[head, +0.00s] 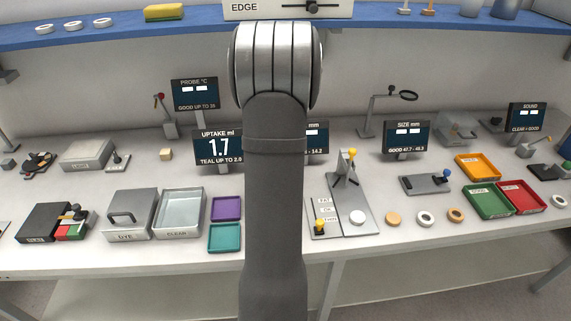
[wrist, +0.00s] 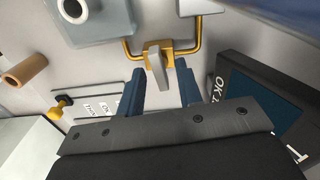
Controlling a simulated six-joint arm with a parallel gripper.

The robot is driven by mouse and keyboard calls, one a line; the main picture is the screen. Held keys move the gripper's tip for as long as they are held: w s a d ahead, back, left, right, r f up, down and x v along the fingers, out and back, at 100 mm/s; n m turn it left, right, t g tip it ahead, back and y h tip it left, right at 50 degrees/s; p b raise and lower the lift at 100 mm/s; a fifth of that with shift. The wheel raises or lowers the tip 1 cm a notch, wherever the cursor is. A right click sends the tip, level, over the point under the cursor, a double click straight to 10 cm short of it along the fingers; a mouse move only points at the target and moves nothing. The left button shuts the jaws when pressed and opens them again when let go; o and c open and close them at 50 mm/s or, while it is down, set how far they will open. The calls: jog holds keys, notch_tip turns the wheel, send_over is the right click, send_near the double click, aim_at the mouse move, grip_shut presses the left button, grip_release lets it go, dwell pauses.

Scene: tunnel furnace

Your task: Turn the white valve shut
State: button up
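The white valve shows in the wrist view as a pale grey-white lever (wrist: 158,68) on a yellow body (wrist: 150,47) with yellow pipe running to both sides. The lever hangs toward my gripper. My gripper (wrist: 160,78) has two blue fingers standing apart, one on each side of the lever. The lever's lower end lies between them in the picture; I see no clear contact, and cannot tell how deep it sits. In the head view my arm covers the middle of the bench, and neither the valve nor my gripper can be seen there.
In the wrist view, a grey-blue box (wrist: 105,25) is upper left of the valve, and a dark display board (wrist: 250,105) stands close on the right. A yellow-knobbed lever (wrist: 60,107) is at left. In the head view, an "UPTAKE ml" display (head: 218,148) reads 1.7.

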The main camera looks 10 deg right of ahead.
notch_tip(320, 180, up, 17)
jog(key=shift+r, duration=0.2)
dwell(0.5)
jog(key=shift+o, duration=0.2)
